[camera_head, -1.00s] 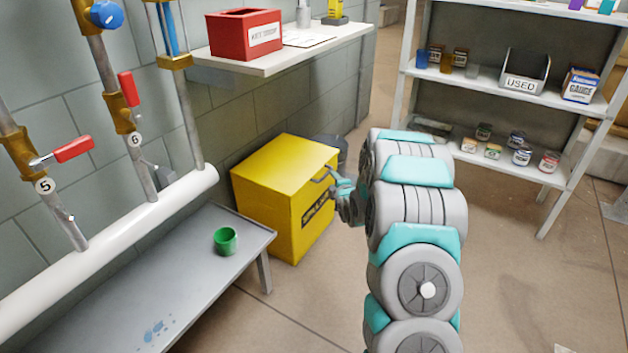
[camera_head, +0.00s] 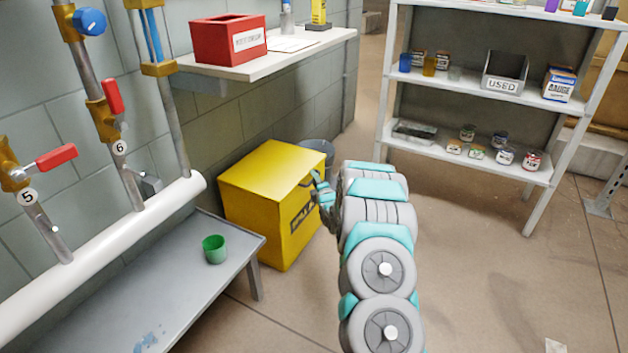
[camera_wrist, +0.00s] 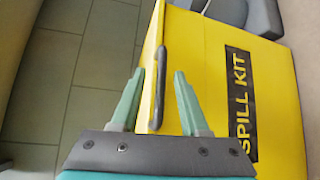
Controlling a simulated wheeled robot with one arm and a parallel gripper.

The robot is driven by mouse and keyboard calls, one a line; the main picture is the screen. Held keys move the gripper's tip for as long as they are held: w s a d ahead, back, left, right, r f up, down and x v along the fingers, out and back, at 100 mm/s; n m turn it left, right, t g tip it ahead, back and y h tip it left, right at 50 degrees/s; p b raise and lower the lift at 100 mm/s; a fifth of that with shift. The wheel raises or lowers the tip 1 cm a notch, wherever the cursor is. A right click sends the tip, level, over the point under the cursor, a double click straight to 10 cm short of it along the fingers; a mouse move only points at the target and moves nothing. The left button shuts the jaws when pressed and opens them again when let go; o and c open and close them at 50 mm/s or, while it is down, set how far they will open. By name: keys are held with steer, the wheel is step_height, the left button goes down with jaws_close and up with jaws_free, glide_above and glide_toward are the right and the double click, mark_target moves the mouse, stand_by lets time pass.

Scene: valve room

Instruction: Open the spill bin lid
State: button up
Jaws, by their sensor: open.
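The yellow spill bin (camera_head: 262,200) stands on the floor against the wall, with its lid (camera_head: 272,165) shut. In the wrist view its front (camera_wrist: 230,65) carries a black "SPILL KIT" label (camera_wrist: 242,105). A dark bar handle (camera_wrist: 160,85) runs along the lid's front edge. My gripper (camera_head: 318,185) is at the bin's front by the lid edge. In the wrist view my gripper (camera_wrist: 158,75) is open, with one finger on each side of the handle's near end. I cannot tell whether either finger touches it. The arm hides part of the bin's right side in the head view.
A low grey bench (camera_head: 170,285) with a green cup (camera_head: 214,249) stands left of the bin. A wall shelf (camera_head: 265,62) holds a red box (camera_head: 228,40). A grey bucket (camera_head: 318,152) is behind the bin. A shelving rack (camera_head: 470,90) stands at the right; the floor before it is clear.

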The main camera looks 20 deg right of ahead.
steer(key=shift+w+f, duration=0.2)
steer(key=shift+w, duration=0.3)
steer(key=shift+c, duration=0.2)
jaws_close()
stand_by(1.1)
